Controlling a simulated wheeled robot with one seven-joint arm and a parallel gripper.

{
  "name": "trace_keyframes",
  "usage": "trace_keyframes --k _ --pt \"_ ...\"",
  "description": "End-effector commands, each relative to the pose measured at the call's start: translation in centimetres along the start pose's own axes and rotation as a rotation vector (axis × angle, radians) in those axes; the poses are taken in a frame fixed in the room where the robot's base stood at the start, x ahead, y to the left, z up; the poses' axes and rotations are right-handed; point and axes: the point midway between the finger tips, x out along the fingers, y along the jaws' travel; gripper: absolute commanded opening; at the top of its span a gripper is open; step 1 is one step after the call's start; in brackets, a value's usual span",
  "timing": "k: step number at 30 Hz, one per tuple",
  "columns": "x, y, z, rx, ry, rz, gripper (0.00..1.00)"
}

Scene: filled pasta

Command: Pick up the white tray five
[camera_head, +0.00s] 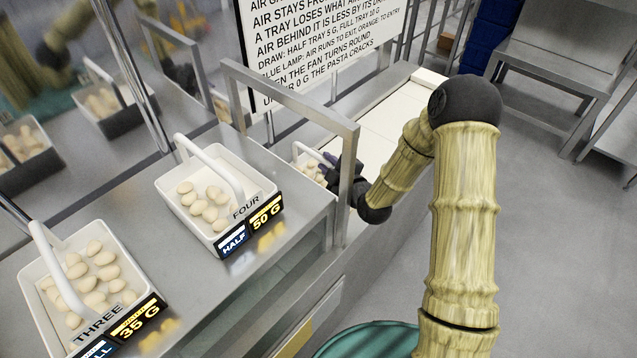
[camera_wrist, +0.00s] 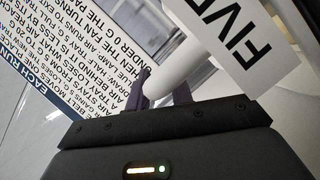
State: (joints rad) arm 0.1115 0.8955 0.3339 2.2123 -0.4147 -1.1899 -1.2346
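The white tray five (camera_head: 299,150) is at the far end of the counter in the head view, with pasta pieces in it. The grey metal frame and my gripper hide much of it. In the wrist view its white label (camera_wrist: 240,40) reads FIVE. Its white round handle (camera_wrist: 175,68) runs between the two dark purple fingers of my gripper (camera_wrist: 163,92). The fingers appear to touch the handle on both sides, so my gripper looks shut on it. In the head view my gripper (camera_head: 328,168) is just beyond the metal frame, at the tray's right side.
Tray four (camera_head: 173,187) and tray three (camera_head: 30,269) stand nearer on the metal counter, both holding pasta. The grey metal frame (camera_head: 349,190) stands close to my forearm. A text sign (camera_head: 320,40) is behind. A pale flat surface (camera_head: 385,118) extends beyond tray five.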

Motion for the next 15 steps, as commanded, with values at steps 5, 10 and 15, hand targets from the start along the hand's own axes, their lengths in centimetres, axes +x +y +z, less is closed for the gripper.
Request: trace_keyframes --k 5,10,15 --pt "-0.01 0.0 0.0 0.0 0.0 0.0 0.0" --pt "-0.01 0.0 0.0 0.0 0.0 0.0 0.0" --pt "-0.01 0.0 0.0 0.0 0.0 0.0 0.0"
